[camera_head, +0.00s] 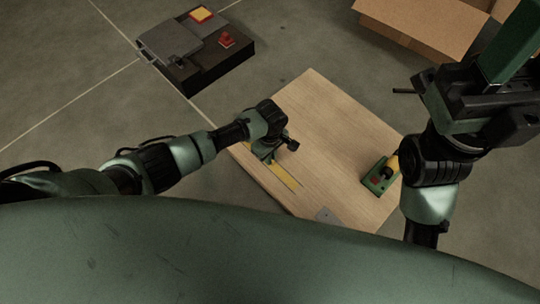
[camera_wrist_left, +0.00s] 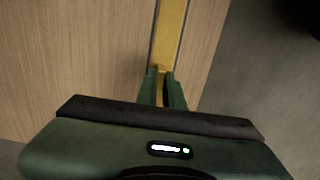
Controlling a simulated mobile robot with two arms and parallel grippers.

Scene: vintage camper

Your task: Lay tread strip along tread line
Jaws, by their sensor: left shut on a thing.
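A yellow tread strip (camera_head: 284,192) lies along the left edge of a pale wooden board (camera_head: 335,130). In the left wrist view the strip (camera_wrist_left: 171,30) runs straight away from my fingers, flat on the wood. A thin dark line (camera_wrist_left: 153,35) runs beside it on its left; I take it for the tread line. My left gripper (camera_head: 268,158) is low over the board's left part. Its green fingers (camera_wrist_left: 162,78) are shut on the near end of the strip. My right arm rises at the right; its green end part (camera_head: 508,48) shows, but its fingertips are not clear.
A green holder (camera_head: 381,176) with a yellow roll stands on the board's right side. A small grey plate (camera_head: 326,215) lies at the near edge. A dark case (camera_head: 205,55) with red and yellow parts sits behind left. An open cardboard box (camera_head: 425,25) is behind right.

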